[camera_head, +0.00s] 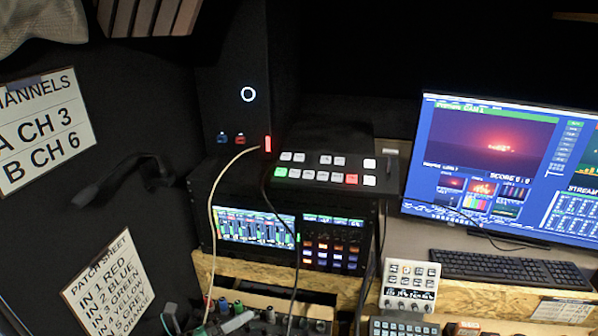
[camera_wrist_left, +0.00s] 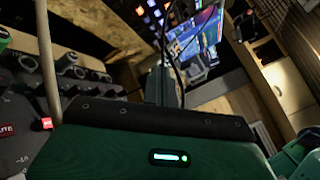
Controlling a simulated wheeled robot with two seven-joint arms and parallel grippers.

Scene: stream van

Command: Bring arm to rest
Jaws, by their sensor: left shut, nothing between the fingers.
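My left gripper (camera_head: 172,316) shows small and dark at the bottom edge of the head view, left of the row of plugs. Most of its arm is out of the picture. In the left wrist view my green wrist housing fills the bottom, and the narrow grey fingers (camera_wrist_left: 161,86) are together with nothing between them. My right gripper is in neither view.
Plugs and knobs (camera_head: 235,321) stand close by at the bottom. A beige cable (camera_head: 213,215) and a dark cable hang from the upper gear. The switcher (camera_head: 325,172) sits above the lit rack unit (camera_head: 255,226). A monitor (camera_head: 500,165) and keyboard (camera_head: 510,268) are right.

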